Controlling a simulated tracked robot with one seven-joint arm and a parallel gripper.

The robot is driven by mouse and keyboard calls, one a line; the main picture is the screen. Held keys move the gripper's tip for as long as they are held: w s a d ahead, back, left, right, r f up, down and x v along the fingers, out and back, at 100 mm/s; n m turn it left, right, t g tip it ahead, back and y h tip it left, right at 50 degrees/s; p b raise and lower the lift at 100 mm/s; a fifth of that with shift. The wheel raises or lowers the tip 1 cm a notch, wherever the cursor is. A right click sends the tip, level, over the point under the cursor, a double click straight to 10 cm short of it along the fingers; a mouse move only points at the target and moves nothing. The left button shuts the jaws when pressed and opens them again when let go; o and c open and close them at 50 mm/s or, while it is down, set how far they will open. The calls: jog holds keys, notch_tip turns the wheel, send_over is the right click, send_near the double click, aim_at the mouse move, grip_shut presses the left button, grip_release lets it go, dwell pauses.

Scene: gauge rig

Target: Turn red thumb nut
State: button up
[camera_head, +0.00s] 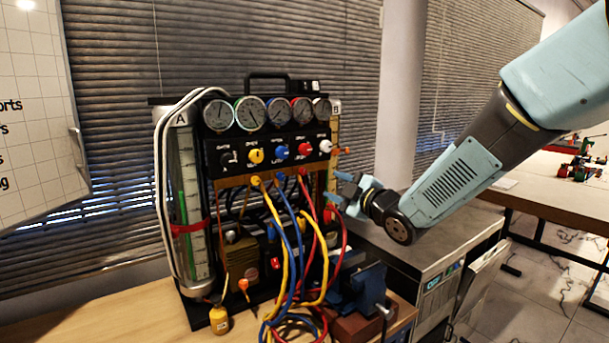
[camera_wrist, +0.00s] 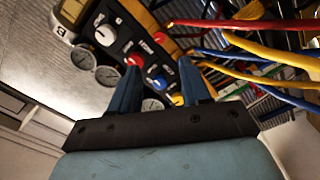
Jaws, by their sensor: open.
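Several red parts show on the gauge rig, and I cannot tell for sure which is the red thumb nut. A red knob (camera_head: 305,148) sits on the black panel between a blue and a white knob; it also shows in the wrist view (camera_wrist: 136,61). Another small red part (camera_head: 330,215) is low by the right tube, near my gripper. A red band (camera_head: 187,228) circles the left tube. My gripper (camera_head: 340,187) is open and empty, right of the rig and below the knob row. In the wrist view its two blue fingers (camera_wrist: 158,78) point toward the panel.
Yellow, blue and red hoses (camera_head: 290,240) hang in front of the rig. A row of round gauges (camera_head: 250,113) is above the knobs. A blue vise (camera_head: 365,288) stands at front right. A grey cabinet (camera_head: 400,265) is beneath my arm.

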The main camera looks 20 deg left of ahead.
aim_at(304, 172)
jog(key=x, duration=1.3)
jog(key=shift+w, duration=0.1)
